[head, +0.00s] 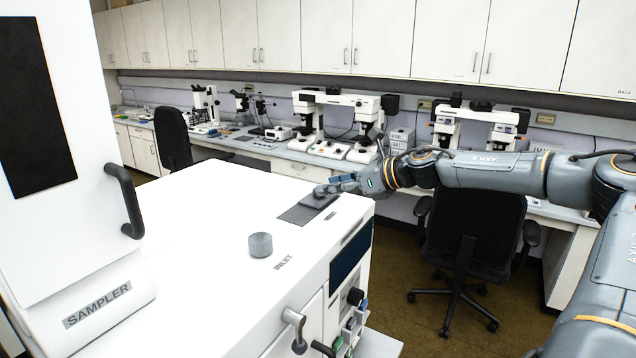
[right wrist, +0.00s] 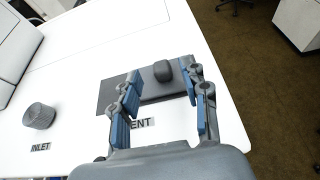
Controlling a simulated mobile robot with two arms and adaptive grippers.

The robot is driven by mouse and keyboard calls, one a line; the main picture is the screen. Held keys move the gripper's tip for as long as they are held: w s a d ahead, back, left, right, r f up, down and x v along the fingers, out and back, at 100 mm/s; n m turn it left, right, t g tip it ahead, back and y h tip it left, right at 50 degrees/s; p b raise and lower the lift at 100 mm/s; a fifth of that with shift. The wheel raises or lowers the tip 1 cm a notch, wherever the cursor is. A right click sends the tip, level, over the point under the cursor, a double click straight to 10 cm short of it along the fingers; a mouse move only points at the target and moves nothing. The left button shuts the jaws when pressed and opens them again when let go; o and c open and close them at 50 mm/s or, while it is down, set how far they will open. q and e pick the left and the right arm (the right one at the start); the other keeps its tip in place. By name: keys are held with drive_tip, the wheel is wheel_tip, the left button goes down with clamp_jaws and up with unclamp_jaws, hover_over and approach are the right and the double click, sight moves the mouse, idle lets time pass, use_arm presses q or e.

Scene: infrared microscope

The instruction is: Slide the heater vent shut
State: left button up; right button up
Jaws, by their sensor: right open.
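The heater vent is a flat dark grey plate (head: 297,215) on the white machine top, near its right edge. Its slider carries a rounded dark knob, seen clearly in the right wrist view (right wrist: 163,70). The plate also shows there (right wrist: 108,92), with bare plate left of the slider. The "VENT" label is partly hidden by a finger. My right gripper (head: 326,190) is at the vent. In the right wrist view its open fingers (right wrist: 162,74) lie left and right of the knob, with gaps on both sides. Contact cannot be told. My left gripper is out of view.
A grey round inlet cap (head: 260,245) stands on the machine top, left of the vent. The tall white sampler unit (head: 95,307) with a black handle is at the left. The top between them is clear. A black chair (head: 470,225) stands right of the machine.

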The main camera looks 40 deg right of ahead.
drive_tip(key=shift+x, duration=2.2)
clamp_jaws()
